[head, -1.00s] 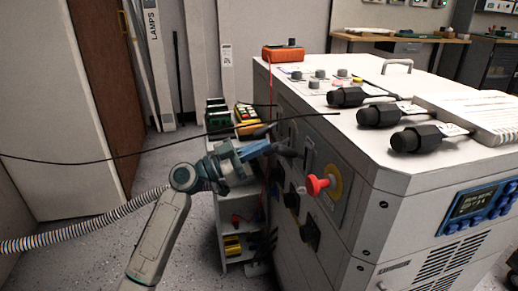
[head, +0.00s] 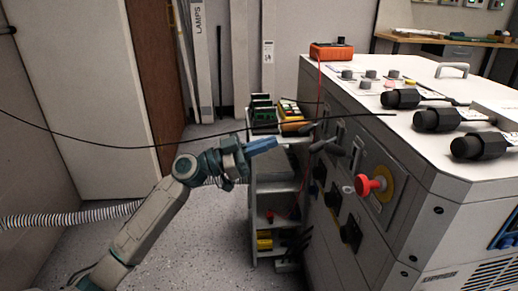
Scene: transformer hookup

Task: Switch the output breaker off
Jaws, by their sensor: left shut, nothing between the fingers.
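The white transformer cabinet (head: 440,150) stands at the right, its control side facing left. On that side a dark lever handle (head: 325,144) sticks out toward the left, near the top. Nearer to me is a red knob (head: 372,186) on a yellow plate, with dark sockets or knobs below. I cannot read any label, so I cannot tell which part is the output breaker. My right gripper is not in view.
A small shelf cart (head: 277,187) with green and yellow items stands behind my gripper, beside the cabinet. A black cable crosses above the gripper. An orange meter (head: 330,52) and black plugs (head: 437,120) lie on the cabinet top.

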